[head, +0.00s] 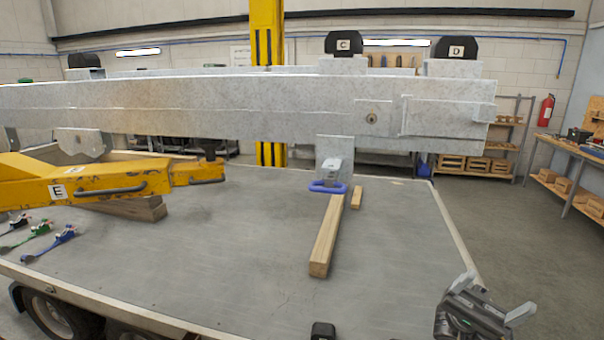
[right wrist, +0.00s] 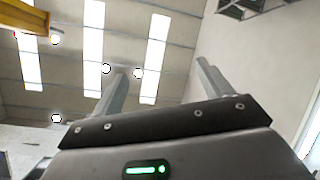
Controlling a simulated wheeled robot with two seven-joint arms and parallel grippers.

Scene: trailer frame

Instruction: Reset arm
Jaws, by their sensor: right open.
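My right gripper (head: 492,298) is at the lower right of the head view, beyond the right edge of the trailer bed. Its two fingers are apart with nothing between them. In the right wrist view my right gripper (right wrist: 158,88) points up toward the ceiling lights, open and empty. A small dark part (head: 323,331) shows at the bottom middle of the head view; I cannot tell whether it belongs to my left arm. My left gripper cannot be made out.
Shelves (head: 480,160) and a workbench (head: 575,150) stand right; the floor (head: 530,250) between is clear.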

